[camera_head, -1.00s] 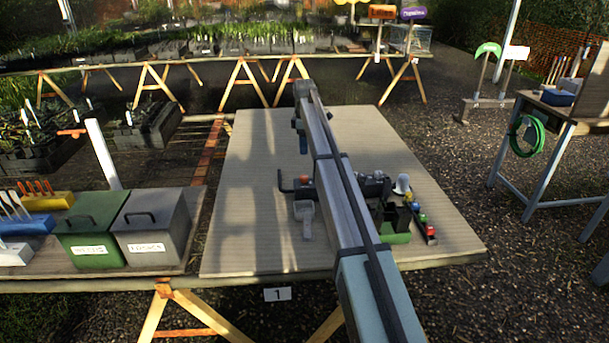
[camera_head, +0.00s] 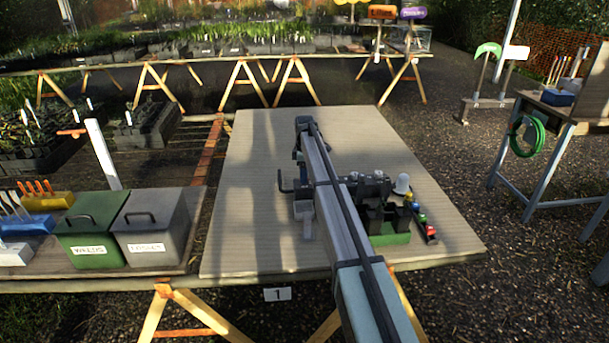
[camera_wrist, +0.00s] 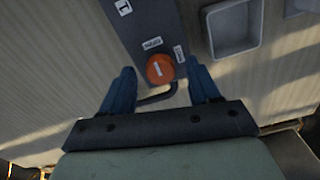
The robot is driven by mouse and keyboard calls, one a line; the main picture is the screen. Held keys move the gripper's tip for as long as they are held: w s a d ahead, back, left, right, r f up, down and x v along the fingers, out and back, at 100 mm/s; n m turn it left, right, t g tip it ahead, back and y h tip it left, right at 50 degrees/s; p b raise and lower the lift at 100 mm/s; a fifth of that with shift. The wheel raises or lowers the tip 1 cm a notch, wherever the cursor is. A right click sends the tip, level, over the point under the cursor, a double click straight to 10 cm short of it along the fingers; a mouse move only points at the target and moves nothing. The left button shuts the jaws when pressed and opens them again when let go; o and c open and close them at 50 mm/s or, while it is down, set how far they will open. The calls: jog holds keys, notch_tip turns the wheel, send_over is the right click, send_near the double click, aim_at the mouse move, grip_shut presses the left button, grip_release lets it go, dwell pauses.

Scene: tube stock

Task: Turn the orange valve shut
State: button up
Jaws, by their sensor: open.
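The orange valve (camera_wrist: 160,73) is a round knob with a short pale mark, on a dark grey plate (camera_wrist: 139,22) in the wrist view. Two small white labels (camera_wrist: 152,43) sit by it, too small to read surely. My gripper (camera_wrist: 160,66) is open, with one blue finger on each side of the knob. A gap shows between the knob and each finger, so it is not gripped. A dark bent pipe (camera_wrist: 158,98) runs below the knob between the fingers. In the head view my arm hides the valve.
A grey square tray (camera_wrist: 234,47) lies right of the plate. In the head view, a green block (camera_head: 392,238) and a row of coloured pieces (camera_head: 421,218) stand right of my arm. The board (camera_head: 245,190) is clear on the left. Green and grey bins (camera_head: 152,222) stand further left.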

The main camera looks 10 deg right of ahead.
jog(key=shift+f, duration=0.45)
jog(key=c, duration=1)
